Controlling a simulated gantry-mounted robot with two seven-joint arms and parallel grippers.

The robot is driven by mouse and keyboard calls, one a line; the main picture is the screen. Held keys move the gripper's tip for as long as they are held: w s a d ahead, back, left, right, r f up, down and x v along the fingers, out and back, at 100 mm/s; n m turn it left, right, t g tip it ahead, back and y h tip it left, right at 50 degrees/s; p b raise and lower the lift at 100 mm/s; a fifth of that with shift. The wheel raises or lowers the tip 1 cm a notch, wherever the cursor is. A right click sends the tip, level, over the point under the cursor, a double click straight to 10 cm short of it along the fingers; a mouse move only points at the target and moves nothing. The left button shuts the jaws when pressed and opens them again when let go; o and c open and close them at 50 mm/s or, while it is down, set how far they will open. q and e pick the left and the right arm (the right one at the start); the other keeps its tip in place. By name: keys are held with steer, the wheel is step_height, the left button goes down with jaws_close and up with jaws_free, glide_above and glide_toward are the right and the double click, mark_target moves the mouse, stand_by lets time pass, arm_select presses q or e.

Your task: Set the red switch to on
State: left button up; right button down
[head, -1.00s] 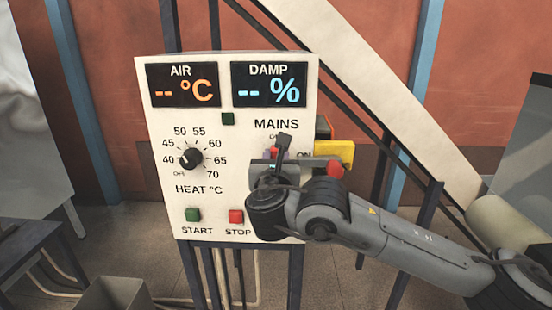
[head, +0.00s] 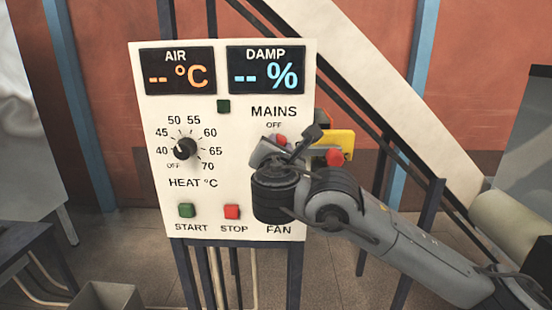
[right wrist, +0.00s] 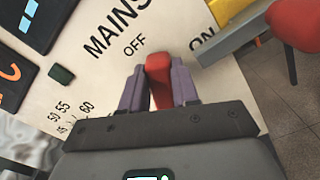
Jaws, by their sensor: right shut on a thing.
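The red switch (right wrist: 158,85) is under the MAINS label on the white control panel. In the right wrist view its red handle stands between the purple fingers of my right gripper (right wrist: 158,90), which is shut on it. The handle points between the printed OFF and ON labels. In the head view a bit of the red handle (head: 281,140) shows below OFF, beside my right gripper (head: 284,147), which is tilted. My gripper and arm hide the ON label there. My left gripper is not in view.
The white panel (head: 145,150) has two displays showing dashes, a heat knob (head: 185,149), a green START button (head: 186,210) and a red STOP button (head: 232,212). A yellow box (head: 345,138) with a red knob (head: 335,157) sits at its right edge, close to my gripper.

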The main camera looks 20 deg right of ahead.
steer(key=shift+s+d+f+m+b, duration=0.1)
steer(key=shift+d+f+m+b, duration=0.2)
steer(key=shift+m+b, duration=1.35)
steer(key=shift+w+d+f+m+b, duration=0.1)
steer(key=shift+f+m+b, duration=0.55)
steer(key=shift+m, duration=1.7)
steer(key=shift+s+d+f+m+b, duration=0.1)
steer(key=shift+d+f+m+b, duration=0.05)
steer(key=shift+m+b, duration=1.6)
steer(key=shift+m, duration=0.35)
steer(key=c, duration=1)
jaws_free()
steer(key=shift+o, duration=0.8)
steer(key=shift+r, duration=0.15)
steer(key=p+v, duration=0.1)
steer(key=v, duration=0.9)
steer(key=shift+s+a, duration=0.15)
steer(key=shift+s, duration=0.15)
